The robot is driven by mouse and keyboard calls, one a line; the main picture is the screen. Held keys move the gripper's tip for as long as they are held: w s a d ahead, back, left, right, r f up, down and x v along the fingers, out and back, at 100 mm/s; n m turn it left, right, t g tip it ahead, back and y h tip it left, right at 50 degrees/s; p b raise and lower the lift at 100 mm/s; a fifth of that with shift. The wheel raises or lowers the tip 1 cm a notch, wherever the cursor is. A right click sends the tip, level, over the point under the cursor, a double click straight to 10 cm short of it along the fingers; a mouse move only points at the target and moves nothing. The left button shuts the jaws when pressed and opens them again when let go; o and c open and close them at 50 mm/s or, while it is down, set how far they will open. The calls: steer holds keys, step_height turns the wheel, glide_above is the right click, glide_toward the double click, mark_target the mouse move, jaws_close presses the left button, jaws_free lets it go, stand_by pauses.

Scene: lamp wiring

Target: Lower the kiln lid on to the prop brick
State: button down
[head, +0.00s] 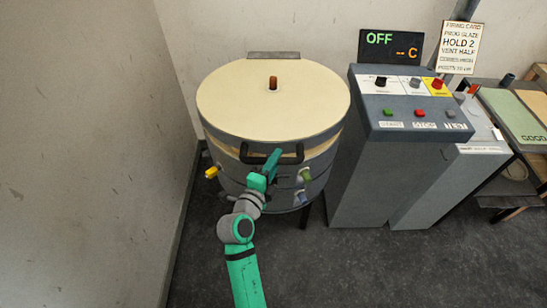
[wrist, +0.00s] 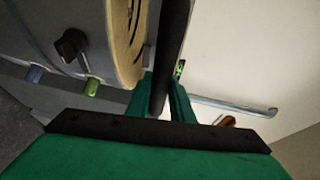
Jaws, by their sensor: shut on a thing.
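The round kiln (head: 237,172) stands by the wall, with its cream-topped lid (head: 230,95) over it. The lid is nearly level, with a narrow pale gap showing under its front edge. A dark bar handle (head: 293,154) runs across the lid's front. My gripper (head: 272,157) is shut on this handle from the front. In the wrist view the handle (wrist: 174,45) passes between the green fingers of my gripper (wrist: 163,97). I cannot make out the prop brick in either view, nor whether the lid touches it.
Yellow (head: 212,172), green (head: 306,175) and blue (head: 300,195) plugs stick out of the kiln's side. A grey control cabinet (head: 365,180) stands close on the right, under a display (head: 391,46) reading OFF. The left wall (head: 90,150) is near. The floor in front is clear.

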steer(key=c, duration=1.6)
jaws_free()
steer(key=shift+o, duration=0.2)
steer(key=shift+s, duration=0.1)
steer(key=v, duration=1)
steer(key=shift+s+a, duration=0.15)
steer(key=shift+s, duration=0.2)
steer(key=shift+r, duration=0.1)
